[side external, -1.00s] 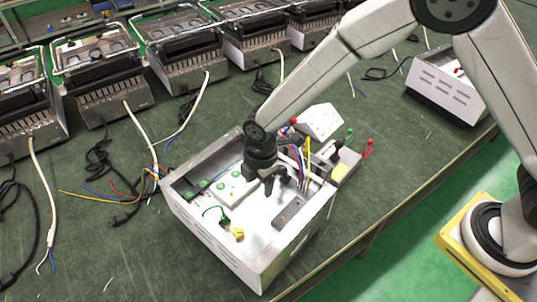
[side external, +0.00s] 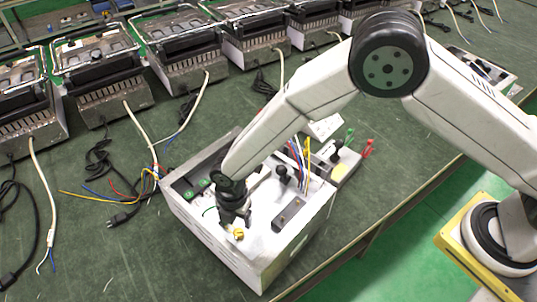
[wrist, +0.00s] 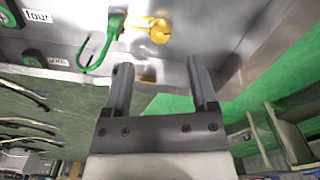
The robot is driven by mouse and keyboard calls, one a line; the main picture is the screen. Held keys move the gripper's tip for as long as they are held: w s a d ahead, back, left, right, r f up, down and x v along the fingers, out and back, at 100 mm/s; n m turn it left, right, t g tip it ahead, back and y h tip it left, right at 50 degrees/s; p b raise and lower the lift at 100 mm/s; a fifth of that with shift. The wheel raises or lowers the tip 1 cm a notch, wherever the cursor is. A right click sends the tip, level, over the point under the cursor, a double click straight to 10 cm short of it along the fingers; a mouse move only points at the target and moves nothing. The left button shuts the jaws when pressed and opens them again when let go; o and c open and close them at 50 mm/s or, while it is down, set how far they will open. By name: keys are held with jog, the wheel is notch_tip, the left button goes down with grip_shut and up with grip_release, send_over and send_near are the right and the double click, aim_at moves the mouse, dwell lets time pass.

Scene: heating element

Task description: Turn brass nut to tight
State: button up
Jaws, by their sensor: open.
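The brass nut (wrist: 160,31) is a small yellow-gold piece on the inside surface of the white box, near the top of the wrist view. In the side view the brass nut (side external: 239,234) sits near the front-left wall of the box. My gripper (wrist: 158,75) is open and empty, its two fingers pointing toward the box surface with the nut beyond and between their tips. In the side view my gripper (side external: 236,222) is low inside the box, right by the nut. Whether a finger touches the nut cannot be told.
The white box (side external: 261,272) has walls around the work. A green hooked wire (wrist: 97,48) is left of the nut. A dark grey block (side external: 289,213) and coloured wires (side external: 300,160) stand to the right. Green terminals (side external: 190,194) are at left.

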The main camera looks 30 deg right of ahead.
aim_at(238, 232)
jog(key=shift+f, duration=3.05)
jog(key=shift+c, duration=0.2)
grip_shut()
